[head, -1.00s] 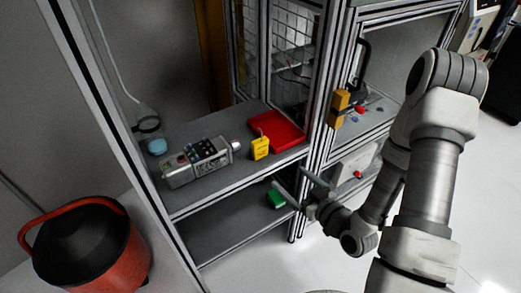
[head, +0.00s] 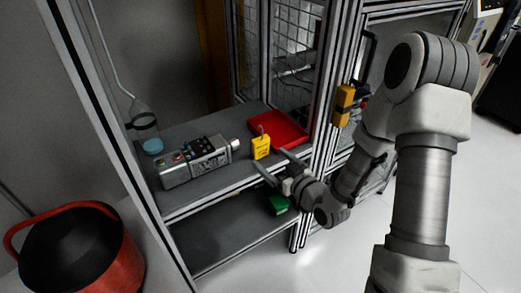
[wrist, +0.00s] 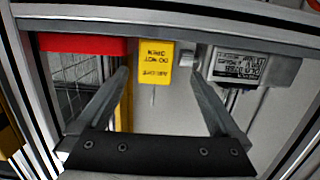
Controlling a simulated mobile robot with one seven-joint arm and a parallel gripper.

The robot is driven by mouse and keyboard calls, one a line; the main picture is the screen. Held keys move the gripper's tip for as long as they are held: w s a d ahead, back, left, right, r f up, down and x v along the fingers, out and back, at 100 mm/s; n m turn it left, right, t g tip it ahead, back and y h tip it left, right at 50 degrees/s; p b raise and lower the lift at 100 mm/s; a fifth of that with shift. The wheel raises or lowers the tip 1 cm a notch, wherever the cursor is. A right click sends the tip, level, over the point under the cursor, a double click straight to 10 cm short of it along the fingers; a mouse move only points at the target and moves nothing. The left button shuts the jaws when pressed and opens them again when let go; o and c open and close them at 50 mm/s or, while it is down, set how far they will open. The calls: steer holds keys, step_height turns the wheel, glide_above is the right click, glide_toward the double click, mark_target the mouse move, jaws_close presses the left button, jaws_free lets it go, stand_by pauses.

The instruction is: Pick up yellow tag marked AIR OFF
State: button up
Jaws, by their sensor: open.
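The yellow tag (head: 260,147) stands on the grey upper shelf (head: 205,192), between a grey metal device and a red tray. It has a thin loop at its top. In the wrist view the yellow tag (wrist: 156,62) appears upside down, with dark lettering that seems to read AIR OFF and DO NOT OPEN. My gripper (head: 273,163) is just in front of the shelf's front edge, near the tag. Its two fingers are spread and empty. In the wrist view the tag lies beyond and between the open fingertips (wrist: 160,72), apart from them.
The grey device (head: 197,162) stands left of the tag, the red tray (head: 292,140) close behind and right. A green object (head: 278,204) lies on the lower shelf. A frame post stands right of my gripper. A red bucket (head: 75,255) is at lower left.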

mark_target(263, 146)
steer(key=shift+x, duration=0.85)
steer(key=shift+w+r+x, duration=0.1)
steer(key=shift+r+x, duration=0.1)
steer(key=shift+x, duration=0.7)
steer(key=shift+w+r+x, duration=0.1)
steer(key=shift+r+x, duration=0.1)
steer(key=shift+x, duration=0.7)
steer(key=shift+w+r+x, duration=0.1)
steer(key=shift+r+x, duration=0.05)
steer(key=shift+x, duration=0.75)
steer(key=shift+d, duration=0.2)
steer(key=shift+c, duration=0.3)
steer(key=c, duration=1.4)
steer(key=shift+o, duration=0.2)
steer(key=shift+r, duration=0.1)
